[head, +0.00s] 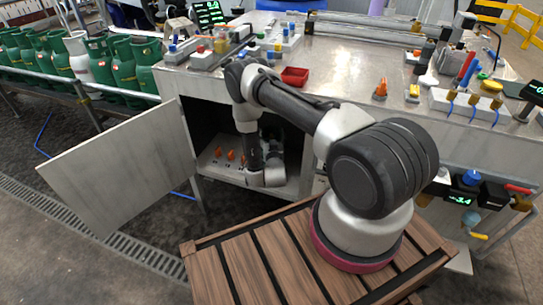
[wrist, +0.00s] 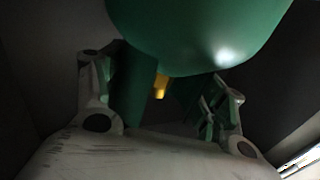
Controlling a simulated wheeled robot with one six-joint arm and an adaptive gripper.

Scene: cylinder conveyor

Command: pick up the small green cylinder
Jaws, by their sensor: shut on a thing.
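The small green cylinder (wrist: 200,35) fills the top of the wrist view, its rounded surface close to the camera. My gripper (wrist: 165,95) has one finger at each side below it, with green parts between them, and is shut on the cylinder. The exact contact is dark and partly hidden. In the head view my arm reaches down into the open cabinet (head: 215,172) under the bench. The gripper's fingers and the held cylinder cannot be made out there.
The cabinet door (head: 115,170) stands open to the left. Several orange items (head: 217,153) sit on the cabinet floor. The metal bench top (head: 335,75) above holds a red tray (head: 294,76) and fittings. Larger green cylinders (head: 145,65) line a conveyor at the left.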

